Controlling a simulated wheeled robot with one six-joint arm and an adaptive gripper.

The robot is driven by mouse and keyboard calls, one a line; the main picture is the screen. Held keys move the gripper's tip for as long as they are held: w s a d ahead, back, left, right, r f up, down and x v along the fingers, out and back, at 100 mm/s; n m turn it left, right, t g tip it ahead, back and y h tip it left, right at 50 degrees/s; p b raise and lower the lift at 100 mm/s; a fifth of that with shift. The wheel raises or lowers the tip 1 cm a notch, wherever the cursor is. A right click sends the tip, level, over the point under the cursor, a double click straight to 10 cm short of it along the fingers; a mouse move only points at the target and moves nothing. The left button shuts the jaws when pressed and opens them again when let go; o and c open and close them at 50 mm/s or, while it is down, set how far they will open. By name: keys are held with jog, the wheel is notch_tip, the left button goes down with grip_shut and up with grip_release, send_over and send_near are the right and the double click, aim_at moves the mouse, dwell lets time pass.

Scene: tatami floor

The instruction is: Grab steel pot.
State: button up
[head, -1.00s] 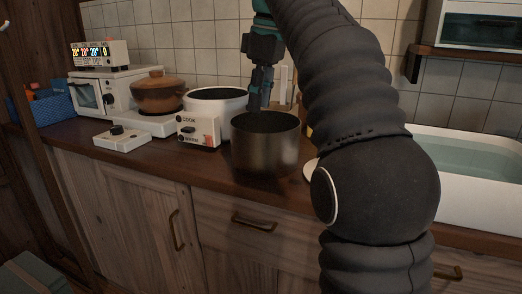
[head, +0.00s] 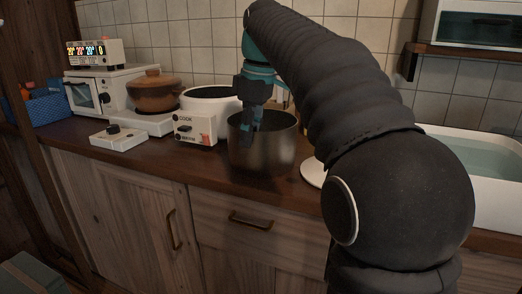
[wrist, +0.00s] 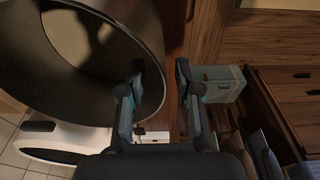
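The steel pot (head: 265,152) stands upright on the wooden counter, in front of the white cooker. In the wrist view the pot (wrist: 70,75) fills the upper left, with its dark inside showing. My gripper (head: 249,140) points down at the pot's near left rim. In the wrist view my gripper (wrist: 160,66) is open. One finger overlaps the pot's inside and the other lies outside its wall, with the rim between them. I cannot tell whether either finger touches the wall.
The white cooker (head: 196,131) stands close behind the pot on the left. A brown clay pot (head: 153,93) and a small white switch box (head: 118,136) are farther left. A white plate (head: 312,172) lies right of the pot, and a sink (head: 490,190) is beyond.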

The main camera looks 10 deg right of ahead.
aim_at(247, 150)
jog(key=shift+w+a+f, duration=0.15)
jog(key=shift+f, duration=1.1)
jog(key=shift+w+a+f, duration=0.15)
jog(key=shift+f, duration=1.1)
grip_shut()
